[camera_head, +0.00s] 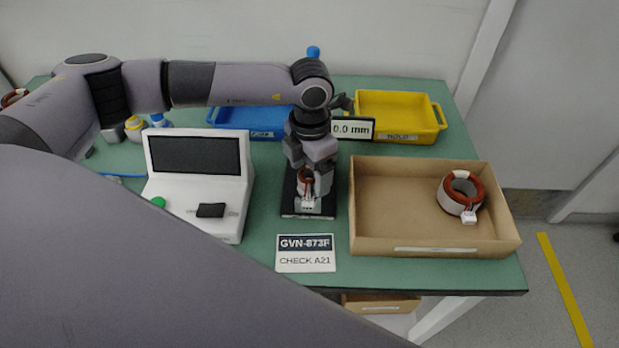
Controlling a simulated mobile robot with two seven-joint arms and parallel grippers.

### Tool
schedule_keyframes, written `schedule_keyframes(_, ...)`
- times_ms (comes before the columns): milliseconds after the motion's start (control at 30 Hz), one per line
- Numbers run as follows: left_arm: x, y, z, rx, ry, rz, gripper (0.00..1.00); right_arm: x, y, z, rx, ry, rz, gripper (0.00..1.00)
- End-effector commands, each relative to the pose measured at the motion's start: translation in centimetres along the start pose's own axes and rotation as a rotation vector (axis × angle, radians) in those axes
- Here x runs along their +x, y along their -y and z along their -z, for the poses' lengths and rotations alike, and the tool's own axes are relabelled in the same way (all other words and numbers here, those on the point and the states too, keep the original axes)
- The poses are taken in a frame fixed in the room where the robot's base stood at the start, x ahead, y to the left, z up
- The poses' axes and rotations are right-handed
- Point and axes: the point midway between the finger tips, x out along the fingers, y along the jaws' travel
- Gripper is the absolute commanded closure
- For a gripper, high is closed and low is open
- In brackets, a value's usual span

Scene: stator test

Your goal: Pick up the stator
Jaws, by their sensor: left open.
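A stator (307,179) with copper-red windings and a white connector stands on a black plate (287,205) in the middle of the table. My left gripper (311,178) points down over it, with its fingers around or beside the stator. The jaws are open; the arm hides part of the stator, so contact cannot be told. A second stator (461,193), with red windings, a pale body and a white connector, lies in the cardboard box (390,245) at the right. My right gripper is not in view.
A white device with a dark screen (196,155) stands left of the plate. A display reading 0.0 mm (353,128) stands behind it. Blue (243,118) and yellow (440,118) bins sit at the back. A label card (306,253) lies in front on the green table (400,276).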

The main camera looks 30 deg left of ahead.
Motion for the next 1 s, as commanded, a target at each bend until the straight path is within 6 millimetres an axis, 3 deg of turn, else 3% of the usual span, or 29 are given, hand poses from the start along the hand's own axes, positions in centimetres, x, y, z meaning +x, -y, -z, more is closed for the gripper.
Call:
schedule_keyframes(300,0.7,0.0,0.0,0.001,0.001,0.001,0.20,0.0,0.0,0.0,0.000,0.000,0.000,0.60)
schedule_keyframes(500,0.7,0.0,0.0,0.001,0.001,0.001,0.84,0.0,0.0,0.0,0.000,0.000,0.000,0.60)
schedule_keyframes(833,0.5,0.0,0.0,0.000,0.001,0.000,0.84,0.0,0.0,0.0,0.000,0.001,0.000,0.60)
schedule_keyframes(1000,-0.6,0.0,-0.1,-0.001,0.003,0.000,0.85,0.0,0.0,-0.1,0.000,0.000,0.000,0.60)
